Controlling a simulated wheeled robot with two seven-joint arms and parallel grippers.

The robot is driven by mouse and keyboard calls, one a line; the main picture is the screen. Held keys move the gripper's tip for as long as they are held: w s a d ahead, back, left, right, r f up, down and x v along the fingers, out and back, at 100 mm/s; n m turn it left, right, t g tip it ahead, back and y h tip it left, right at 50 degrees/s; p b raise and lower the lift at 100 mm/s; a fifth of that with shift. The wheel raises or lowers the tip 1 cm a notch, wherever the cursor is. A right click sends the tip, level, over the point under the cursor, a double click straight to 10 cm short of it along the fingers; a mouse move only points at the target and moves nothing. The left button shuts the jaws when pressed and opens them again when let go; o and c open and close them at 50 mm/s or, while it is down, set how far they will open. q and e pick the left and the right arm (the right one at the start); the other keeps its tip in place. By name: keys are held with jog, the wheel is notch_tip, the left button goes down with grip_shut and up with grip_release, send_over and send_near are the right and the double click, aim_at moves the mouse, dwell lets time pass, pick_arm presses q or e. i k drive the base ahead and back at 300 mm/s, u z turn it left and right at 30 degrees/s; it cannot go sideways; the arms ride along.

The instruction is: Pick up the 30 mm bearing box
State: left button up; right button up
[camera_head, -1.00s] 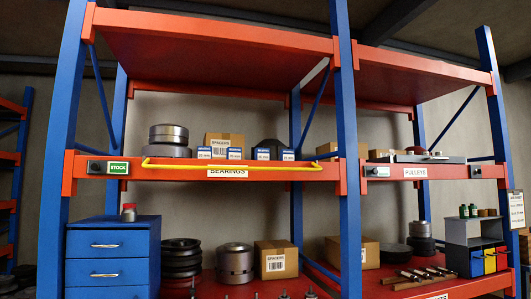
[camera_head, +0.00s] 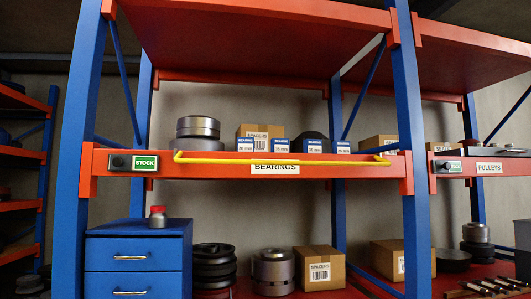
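Several small blue-and-white bearing boxes stand in a row on the shelf marked BEARINGS, behind its orange-red front beam (camera_head: 220,168). From left to right I see the leftmost box (camera_head: 245,146), the second box (camera_head: 281,146), the third box (camera_head: 313,147) and the rightmost box (camera_head: 343,148). Their size labels are too small to read surely, so I cannot tell which is the 30 mm one. The beam hides part of their lower edges. Neither of my grippers shows.
A yellow rail (camera_head: 215,161) runs along the beam in front of the boxes. A spacers carton (camera_head: 258,131) and stacked metal cylinders (camera_head: 198,128) stand behind and left. Blue uprights (camera_head: 408,110) flank the bay. A blue drawer cabinet (camera_head: 137,256) stands below left.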

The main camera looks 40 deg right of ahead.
aim_at(310, 145)
jog(key=z, duration=0.2)
jog(key=i, duration=0.8)
jog(key=z, duration=0.65)
